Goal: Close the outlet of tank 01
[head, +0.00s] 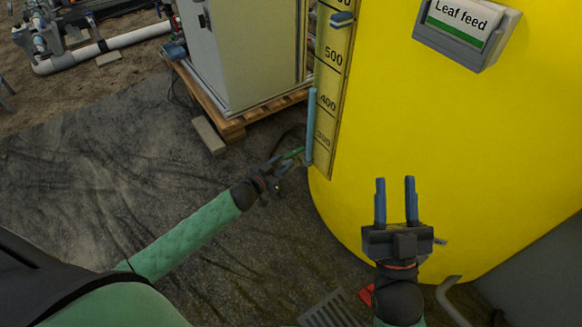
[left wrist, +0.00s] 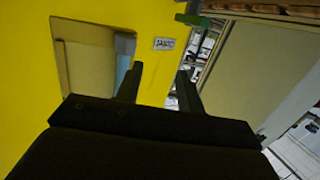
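The yellow tank (head: 450,130) fills the right of the head view and carries a "Leaf feed" label (head: 460,18). It also fills the left of the left wrist view (left wrist: 30,80). My left gripper (head: 284,166) is beside the tank's lower left edge. In the left wrist view its two dark fingers (left wrist: 160,82) are apart with nothing visible between them. A small green part (left wrist: 195,20) shows beyond the fingertips, possibly a valve handle; I cannot tell its position. My right gripper (head: 396,203) is open and empty in front of the tank.
A numbered scale strip (head: 333,85) and a blue upright piece (head: 311,120) are at the tank's left side. A grey cabinet (head: 250,60) stands on a wooden pallet (head: 235,125) behind. A bent grey pipe (head: 449,300) is at the bottom right. Dark floor lies open at left.

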